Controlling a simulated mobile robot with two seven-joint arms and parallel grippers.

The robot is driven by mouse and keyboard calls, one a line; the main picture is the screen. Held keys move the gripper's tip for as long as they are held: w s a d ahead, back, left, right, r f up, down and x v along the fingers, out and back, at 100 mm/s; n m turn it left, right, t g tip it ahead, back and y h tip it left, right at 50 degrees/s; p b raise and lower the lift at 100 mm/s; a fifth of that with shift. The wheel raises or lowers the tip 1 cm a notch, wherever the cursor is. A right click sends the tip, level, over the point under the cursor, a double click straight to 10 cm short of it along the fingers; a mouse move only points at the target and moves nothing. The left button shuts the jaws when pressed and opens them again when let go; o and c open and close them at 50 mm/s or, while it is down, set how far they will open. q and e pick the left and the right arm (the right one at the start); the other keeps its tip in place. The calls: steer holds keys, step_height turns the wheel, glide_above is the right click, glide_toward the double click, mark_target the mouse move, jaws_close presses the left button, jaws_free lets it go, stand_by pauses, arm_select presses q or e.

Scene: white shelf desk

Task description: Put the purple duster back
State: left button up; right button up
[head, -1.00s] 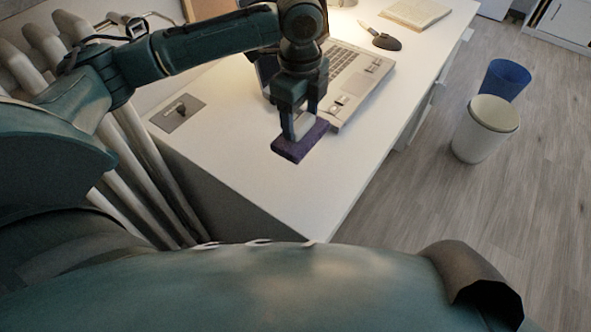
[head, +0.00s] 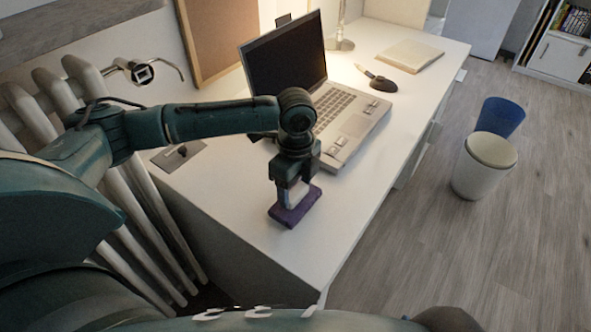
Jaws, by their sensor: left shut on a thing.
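The purple duster (head: 297,211) is a flat purple block with a paler upper part, near the front end of the white desk (head: 245,213). My left gripper (head: 291,194) points down and is shut on the duster's upper part. I cannot tell whether the duster touches the desk top or hangs just above it. My right gripper is out of view.
An open laptop (head: 345,125) stands behind the gripper. A grey plate (head: 178,156) is at the left edge, beside a white radiator (head: 130,190). A bin (head: 484,165) stands on the floor.

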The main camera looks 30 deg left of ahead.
arm_select(q)
steer(key=shift+f, duration=0.45)
steer(key=o, duration=1)
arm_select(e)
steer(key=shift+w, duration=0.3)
